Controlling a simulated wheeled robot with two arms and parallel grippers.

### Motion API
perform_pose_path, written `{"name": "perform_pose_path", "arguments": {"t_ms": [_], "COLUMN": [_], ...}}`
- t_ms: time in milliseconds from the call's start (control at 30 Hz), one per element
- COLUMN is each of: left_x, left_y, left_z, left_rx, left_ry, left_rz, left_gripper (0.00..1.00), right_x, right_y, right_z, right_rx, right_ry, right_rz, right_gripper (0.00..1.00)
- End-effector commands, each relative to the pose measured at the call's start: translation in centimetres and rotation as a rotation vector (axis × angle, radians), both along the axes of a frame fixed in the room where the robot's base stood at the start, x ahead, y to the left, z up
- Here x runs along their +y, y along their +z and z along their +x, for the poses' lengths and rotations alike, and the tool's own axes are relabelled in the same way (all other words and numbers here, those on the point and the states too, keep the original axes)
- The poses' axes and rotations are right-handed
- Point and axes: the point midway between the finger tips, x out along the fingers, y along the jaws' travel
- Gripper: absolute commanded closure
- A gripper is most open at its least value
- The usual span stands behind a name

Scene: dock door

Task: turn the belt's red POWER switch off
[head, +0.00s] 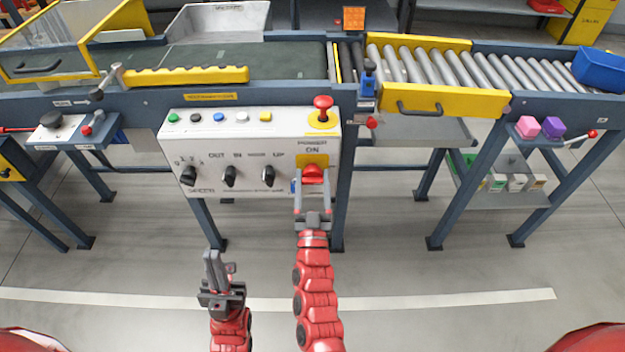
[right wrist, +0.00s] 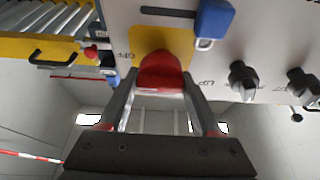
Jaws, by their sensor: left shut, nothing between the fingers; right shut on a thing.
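The red POWER switch (head: 313,174) sits on a yellow plate at the right end of the white control panel (head: 225,150), below the words POWER and ON. My right gripper (head: 312,190) has come up from below and its fingers are shut on the switch. In the right wrist view the red switch (right wrist: 160,72) is between the fingertips of the right gripper (right wrist: 160,92). Whether the switch is turned is hard to tell. My left gripper (head: 216,265) is shut and empty, below the panel and apart from it.
A red mushroom button (head: 322,106) stands above the switch. Black knobs (head: 229,175) are to the switch's left. A blue tag-like thing (right wrist: 213,18) hangs close beside the switch. The conveyor rollers (head: 440,68) run behind. The floor below the panel is clear.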

Motion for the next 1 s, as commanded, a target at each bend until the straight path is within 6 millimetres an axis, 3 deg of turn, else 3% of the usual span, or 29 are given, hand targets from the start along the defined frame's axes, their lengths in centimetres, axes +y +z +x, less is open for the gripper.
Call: {"name": "perform_pose_path", "arguments": {"t_ms": [333, 367, 533, 867, 1000], "left_x": [0.0, 0.0, 0.0, 0.0, 0.0], "left_y": [0.0, 0.0, 0.0, 0.1, 0.4], "left_z": [0.0, 0.0, 0.0, 0.0, 0.0], "left_rx": [0.000, 0.000, 0.000, 0.000, 0.000], "left_ry": [0.000, 0.000, 0.000, 0.000, 0.000], "left_rz": [0.000, 0.000, 0.000, 0.000, 0.000], "left_gripper": [1.00, 1.00, 1.00, 1.00, 1.00], "right_x": [0.0, 0.0, 0.0, 0.0, 0.1], "right_y": [-0.1, -0.1, -0.1, -0.2, -0.9], "right_z": [0.0, 0.0, 0.0, -0.3, -1.9], "right_rx": [0.003, 0.003, 0.002, 0.002, 0.007], "right_ry": [0.001, 0.001, 0.001, 0.001, 0.001], "right_rz": [0.005, 0.005, 0.004, 0.004, 0.003], "right_gripper": [0.91, 0.33, 0.05, 0.05, 0.05]}}
